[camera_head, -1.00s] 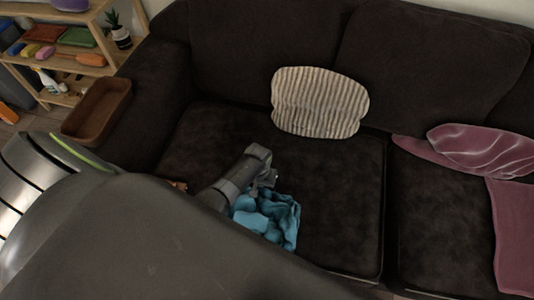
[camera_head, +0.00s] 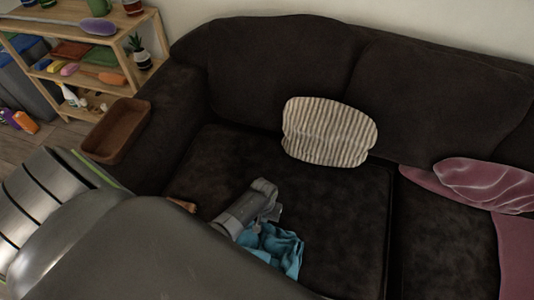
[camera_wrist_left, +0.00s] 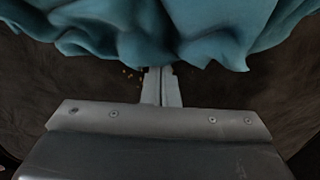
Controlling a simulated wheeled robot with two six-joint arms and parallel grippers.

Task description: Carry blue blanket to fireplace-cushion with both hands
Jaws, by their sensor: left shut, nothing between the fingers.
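The blue blanket (camera_head: 277,246) lies crumpled on the near part of the dark sofa's left seat, partly hidden by my arm in the head view. In the left wrist view the blanket (camera_wrist_left: 170,30) fills the top, just beyond the fingertips. My left gripper (camera_head: 272,213) is at the blanket's far edge; in the wrist view its fingers (camera_wrist_left: 161,75) are together with nothing between them. My right gripper is not in view. I cannot tell which thing is the fireplace-cushion; a striped beige cushion (camera_head: 329,132) leans on the sofa back.
The dark sofa (camera_head: 335,205) fills the middle. A brown tray (camera_head: 117,130) rests on its left arm. A pink cushion (camera_head: 485,183) and pink throw (camera_head: 515,250) lie at right. A wooden shelf (camera_head: 75,45) with small items stands back left.

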